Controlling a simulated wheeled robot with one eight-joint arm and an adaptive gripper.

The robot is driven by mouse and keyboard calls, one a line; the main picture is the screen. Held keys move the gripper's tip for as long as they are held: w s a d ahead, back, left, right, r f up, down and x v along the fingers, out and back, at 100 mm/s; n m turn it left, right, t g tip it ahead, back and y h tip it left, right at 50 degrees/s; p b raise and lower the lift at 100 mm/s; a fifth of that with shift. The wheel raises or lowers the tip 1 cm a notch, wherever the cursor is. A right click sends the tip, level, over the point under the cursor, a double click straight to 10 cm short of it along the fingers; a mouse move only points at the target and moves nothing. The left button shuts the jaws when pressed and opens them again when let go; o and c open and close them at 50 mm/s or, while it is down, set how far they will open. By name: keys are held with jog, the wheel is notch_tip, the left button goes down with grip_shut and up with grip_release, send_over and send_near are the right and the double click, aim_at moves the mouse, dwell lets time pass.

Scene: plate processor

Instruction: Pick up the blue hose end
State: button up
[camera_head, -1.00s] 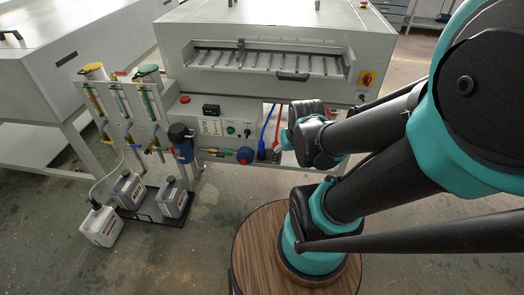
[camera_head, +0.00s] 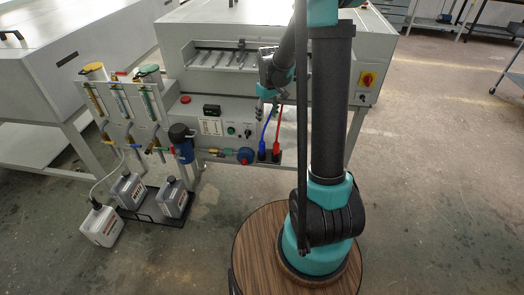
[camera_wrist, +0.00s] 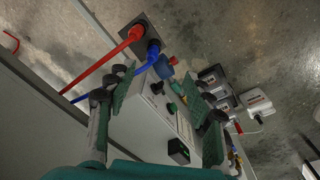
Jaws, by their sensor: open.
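The blue hose (camera_head: 267,125) hangs at the front right of the machine's control box, and its lower end (camera_head: 262,150) sits beside the red hose's end. In the wrist view the blue hose (camera_wrist: 129,63) runs up to its end (camera_wrist: 154,49) at a dark plate (camera_wrist: 149,28). My gripper (camera_head: 267,93) is above the hose ends, close to the upper part of the hoses. In the wrist view my gripper (camera_wrist: 160,92) has its fingers wide apart, with nothing between them. The blue end lies beyond the fingertips, apart from them.
The red hose (camera_head: 278,125) runs close beside the blue one. The control box (camera_head: 222,125) and a blue valve knob (camera_head: 245,155) are to the left. The machine (camera_head: 220,35) stands behind. Grey canisters (camera_head: 128,190) stand on the floor at left.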

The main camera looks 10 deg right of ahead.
jog(key=n, duration=0.1)
send_over(262, 141)
jog(key=s, duration=0.1)
notch_tip(262, 141, down, 3)
jog(key=f+g, duration=0.1)
jog(key=f, duration=1.1)
jog(key=w+f, duration=0.1)
jog(key=f, duration=0.5)
jog(key=shift+f, duration=0.2)
grip_shut()
notch_tip(262, 141, up, 29)
dwell(0.9)
jog(key=shift+f, duration=0.1)
